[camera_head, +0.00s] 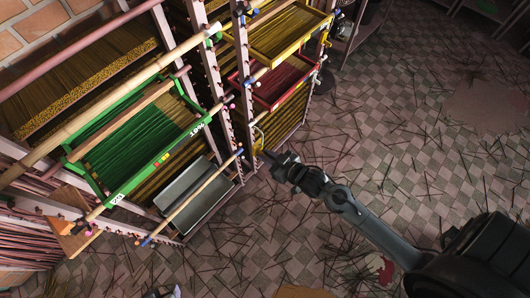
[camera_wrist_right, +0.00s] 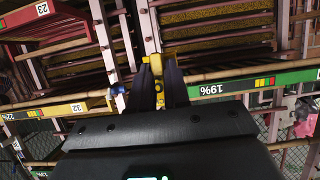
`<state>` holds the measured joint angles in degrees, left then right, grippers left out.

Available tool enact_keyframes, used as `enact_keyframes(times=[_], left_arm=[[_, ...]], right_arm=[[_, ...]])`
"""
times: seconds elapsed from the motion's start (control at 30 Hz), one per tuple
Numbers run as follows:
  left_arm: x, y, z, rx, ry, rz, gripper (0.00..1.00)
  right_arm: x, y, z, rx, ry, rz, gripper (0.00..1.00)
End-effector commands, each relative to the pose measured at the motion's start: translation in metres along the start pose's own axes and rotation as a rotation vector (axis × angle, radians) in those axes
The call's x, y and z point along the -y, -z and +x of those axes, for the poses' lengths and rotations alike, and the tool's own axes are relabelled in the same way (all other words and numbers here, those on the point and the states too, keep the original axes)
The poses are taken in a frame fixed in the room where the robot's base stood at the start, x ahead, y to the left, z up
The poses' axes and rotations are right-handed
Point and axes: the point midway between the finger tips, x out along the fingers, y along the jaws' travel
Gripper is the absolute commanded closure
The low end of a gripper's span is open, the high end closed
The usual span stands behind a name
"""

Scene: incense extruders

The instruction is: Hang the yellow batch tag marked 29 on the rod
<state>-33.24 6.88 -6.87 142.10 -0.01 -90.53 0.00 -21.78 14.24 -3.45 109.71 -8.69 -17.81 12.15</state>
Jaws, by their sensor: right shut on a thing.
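My right gripper (camera_head: 267,155) reaches in from the lower right to the front of the rack. In the right wrist view its two dark fingers (camera_wrist_right: 161,88) are shut on a small yellow piece (camera_wrist_right: 158,66), which I take to be the batch tag. The fingers hide part of it, and no 29 can be read. In the head view a yellow shape (camera_head: 258,134) shows just beyond the fingertips, by a rack post. Several bamboo rods cross the rack front; one rod (camera_head: 195,192) runs before the grey tray. Which rod is meant cannot be told. My left gripper is not in view.
A green-framed tray (camera_head: 118,190) of incense sticks sits left, a grey tray (camera_head: 190,197) below it. A red tray (camera_head: 262,98) and a yellow tray (camera_head: 287,48) are farther back. Pegged posts (camera_head: 240,65) stand close to the gripper. The tiled floor (camera_head: 400,135) has scattered sticks.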

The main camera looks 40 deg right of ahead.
Motion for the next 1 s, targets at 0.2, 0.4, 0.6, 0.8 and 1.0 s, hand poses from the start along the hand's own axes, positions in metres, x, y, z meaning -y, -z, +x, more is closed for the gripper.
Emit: enact_keyframes(times=[0.2, 0.4, 0.6, 0.8, 1.0], left_arm=[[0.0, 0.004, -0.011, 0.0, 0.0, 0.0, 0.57], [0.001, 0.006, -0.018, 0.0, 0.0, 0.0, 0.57], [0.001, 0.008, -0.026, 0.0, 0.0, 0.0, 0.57], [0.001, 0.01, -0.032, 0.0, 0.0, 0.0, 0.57], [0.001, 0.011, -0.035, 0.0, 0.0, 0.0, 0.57]], right_arm=[[0.0, -0.005, -0.018, 0.001, 0.0, 0.0, 1.0], [0.0, -0.011, -0.033, 0.0, 0.0, 0.001, 1.0], [0.0, -0.017, -0.047, 0.001, 0.0, 0.001, 1.0], [0.0, -0.024, -0.061, 0.002, 0.0, 0.001, 1.0], [0.0, -0.027, -0.069, 0.0, 0.0, 0.0, 1.0]])
